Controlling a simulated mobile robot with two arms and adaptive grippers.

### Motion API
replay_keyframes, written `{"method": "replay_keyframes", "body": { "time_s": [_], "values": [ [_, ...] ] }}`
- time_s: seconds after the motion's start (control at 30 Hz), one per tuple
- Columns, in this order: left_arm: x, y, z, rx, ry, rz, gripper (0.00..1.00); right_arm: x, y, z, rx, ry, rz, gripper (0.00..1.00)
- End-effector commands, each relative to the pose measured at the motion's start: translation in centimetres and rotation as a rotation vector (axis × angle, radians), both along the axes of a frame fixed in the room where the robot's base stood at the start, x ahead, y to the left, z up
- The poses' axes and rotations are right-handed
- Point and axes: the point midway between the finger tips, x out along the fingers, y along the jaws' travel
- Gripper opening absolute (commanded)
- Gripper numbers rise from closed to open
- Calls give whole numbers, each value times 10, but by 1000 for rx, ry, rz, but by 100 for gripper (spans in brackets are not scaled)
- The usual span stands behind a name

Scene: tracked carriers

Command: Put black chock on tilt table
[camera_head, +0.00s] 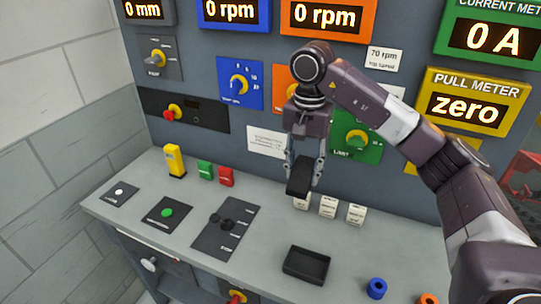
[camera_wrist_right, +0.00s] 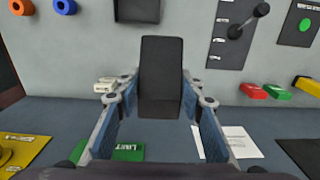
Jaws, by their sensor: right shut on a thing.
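A black chock (camera_head: 300,177) is held between the fingers of my right gripper (camera_head: 304,171), above the back part of the grey bench top. In the right wrist view the black chock (camera_wrist_right: 161,78) shows as a dark block between the two fingers of my right gripper (camera_wrist_right: 160,105). It is raised clear of the bench in the head view. I cannot make out a tilt table for certain in either view. My left gripper is not in view.
The bench (camera_head: 140,211) carries a black tray (camera_head: 306,265), a lever panel (camera_head: 222,228), several small white blocks (camera_head: 328,208), yellow (camera_head: 174,161), green (camera_head: 205,170) and red blocks (camera_head: 226,176), and a blue ring (camera_head: 376,288). An upright panel with dials stands behind.

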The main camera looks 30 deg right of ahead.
Motion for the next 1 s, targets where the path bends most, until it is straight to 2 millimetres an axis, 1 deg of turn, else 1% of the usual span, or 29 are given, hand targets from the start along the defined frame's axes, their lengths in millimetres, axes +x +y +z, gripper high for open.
{"method": "replay_keyframes", "body": {
  "time_s": [0.07,0.2,0.27,0.37,0.47,0.6,0.7,0.83,0.9,1.0],
  "values": [
    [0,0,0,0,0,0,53,0,0,3,0,-1,-1,0],
    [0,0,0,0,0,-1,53,-1,3,2,-2,-2,16,0],
    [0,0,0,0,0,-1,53,-5,9,-1,-6,-5,50,0],
    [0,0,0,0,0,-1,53,-17,28,-9,-16,-10,153,0],
    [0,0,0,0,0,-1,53,-37,54,-22,-27,-16,304,0],
    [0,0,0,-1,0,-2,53,-75,90,-41,-27,-16,530,0],
    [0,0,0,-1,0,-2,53,-103,109,-52,-21,-11,667,0],
    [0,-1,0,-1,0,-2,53,-131,125,-61,-9,-5,795,0],
    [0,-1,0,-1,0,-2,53,-140,130,-64,-5,-4,834,0],
    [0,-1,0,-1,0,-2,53,-147,133,-65,-2,-3,863,0]
  ]
}}
